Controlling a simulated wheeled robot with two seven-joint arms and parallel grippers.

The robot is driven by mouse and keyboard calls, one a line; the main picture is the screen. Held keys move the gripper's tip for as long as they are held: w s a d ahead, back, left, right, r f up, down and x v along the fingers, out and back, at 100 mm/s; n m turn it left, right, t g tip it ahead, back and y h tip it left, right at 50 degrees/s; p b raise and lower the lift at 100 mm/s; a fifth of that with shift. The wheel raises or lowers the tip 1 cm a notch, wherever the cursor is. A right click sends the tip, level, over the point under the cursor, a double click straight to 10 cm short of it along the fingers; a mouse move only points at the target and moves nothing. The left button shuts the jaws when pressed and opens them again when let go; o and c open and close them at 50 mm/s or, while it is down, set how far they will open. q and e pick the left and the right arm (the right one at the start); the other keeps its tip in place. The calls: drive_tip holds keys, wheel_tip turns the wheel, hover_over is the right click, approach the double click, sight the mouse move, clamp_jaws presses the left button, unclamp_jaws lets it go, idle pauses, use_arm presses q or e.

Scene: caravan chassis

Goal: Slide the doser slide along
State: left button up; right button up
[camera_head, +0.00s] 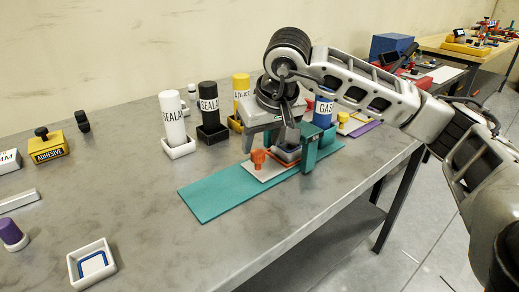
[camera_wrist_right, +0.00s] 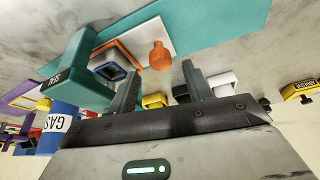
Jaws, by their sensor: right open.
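The doser has a long teal base (camera_head: 218,194) on the grey table. On it lies a pale slide plate (camera_head: 262,173) with an orange knob (camera_head: 258,157) standing up near its left end. A dark square cup with an orange surround (camera_head: 286,155) sits to the right of the knob, by a teal upright block (camera_head: 318,139). My right gripper (camera_head: 288,118) is above the doser, empty, fingers apart. In the right wrist view the orange knob (camera_wrist_right: 160,57) appears just beyond the gap between the fingertips (camera_wrist_right: 160,72), apart from them. My left gripper is out of view.
White (camera_head: 173,117), black (camera_head: 208,103) and yellow (camera_head: 241,90) bottles in holders stand behind the doser. A blue GAS bottle (camera_head: 323,112) is close behind my gripper. A yellow adhesive box (camera_head: 48,150) and a white tray (camera_head: 92,264) are at left. The table front is clear.

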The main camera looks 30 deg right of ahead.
sight(258, 152)
drive_tip(key=shift+x, duration=1.75)
